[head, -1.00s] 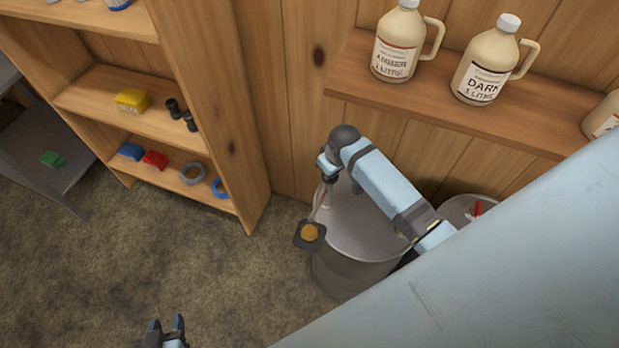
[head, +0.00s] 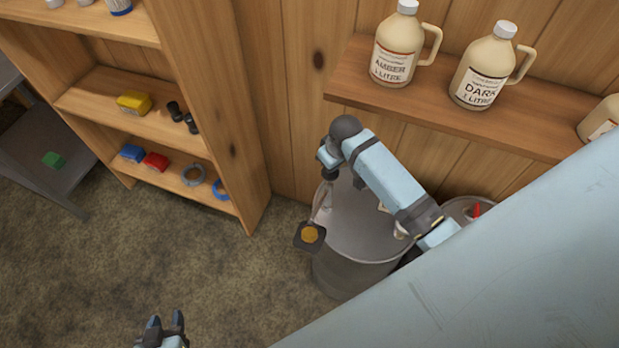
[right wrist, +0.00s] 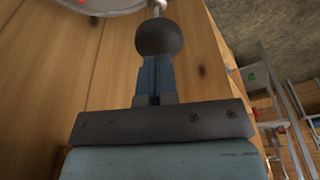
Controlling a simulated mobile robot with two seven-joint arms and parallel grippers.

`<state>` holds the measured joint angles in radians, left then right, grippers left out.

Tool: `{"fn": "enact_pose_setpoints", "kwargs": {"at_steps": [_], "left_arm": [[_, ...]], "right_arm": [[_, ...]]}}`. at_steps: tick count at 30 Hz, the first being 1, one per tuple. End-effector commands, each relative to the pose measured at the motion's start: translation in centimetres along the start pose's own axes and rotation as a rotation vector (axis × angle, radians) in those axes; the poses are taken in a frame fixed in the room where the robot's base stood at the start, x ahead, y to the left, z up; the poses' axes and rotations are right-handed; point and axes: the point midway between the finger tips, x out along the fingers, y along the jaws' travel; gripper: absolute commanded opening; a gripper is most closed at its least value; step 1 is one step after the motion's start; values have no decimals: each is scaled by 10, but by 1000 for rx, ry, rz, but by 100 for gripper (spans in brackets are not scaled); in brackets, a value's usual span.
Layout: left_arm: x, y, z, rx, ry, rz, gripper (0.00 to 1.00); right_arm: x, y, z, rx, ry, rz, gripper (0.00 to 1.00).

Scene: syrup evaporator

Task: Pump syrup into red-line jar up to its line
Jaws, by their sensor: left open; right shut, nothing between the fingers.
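A steel drum (head: 350,270) stands against the wooden wall, with a thin metal spout (head: 322,208) at its left rim. A round amber surface (head: 310,234) in a dark square holder sits beneath the spout; I cannot tell a red line or the fill level. My right arm reaches over the drum, and its gripper (head: 328,160) points down at the drum's left side. In the right wrist view, the right gripper (right wrist: 157,62) is shut and empty, its tips at a dark ball knob (right wrist: 163,37) on a pale rod. My left gripper (head: 165,325) is open above the floor.
A wall shelf (head: 450,115) holds jugs labelled Amber (head: 395,50) and Dark (head: 482,70). A wooden rack (head: 200,80) with small items stands left of the drum. A second metal vessel (head: 460,208) is behind my right arm. The floor (head: 200,280) at left is clear.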

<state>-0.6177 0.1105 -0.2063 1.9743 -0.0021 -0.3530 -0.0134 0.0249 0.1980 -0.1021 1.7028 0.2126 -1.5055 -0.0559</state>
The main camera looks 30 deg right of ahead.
Motion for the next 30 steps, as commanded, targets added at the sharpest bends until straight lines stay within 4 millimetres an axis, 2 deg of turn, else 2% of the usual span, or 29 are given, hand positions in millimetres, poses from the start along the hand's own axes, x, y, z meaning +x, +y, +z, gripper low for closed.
{"fn": "enact_pose_setpoints", "kwargs": {"at_steps": [14,21,30], "left_arm": [[-2,-3,16,15,-20,3,43],[0,-3,18,13,-17,3,43],[5,0,9,1,-3,0,43]], "right_arm": [[18,0,4,0,-1,0,0],[29,0,6,-1,-1,0,0],[28,0,6,0,-1,0,0]]}}
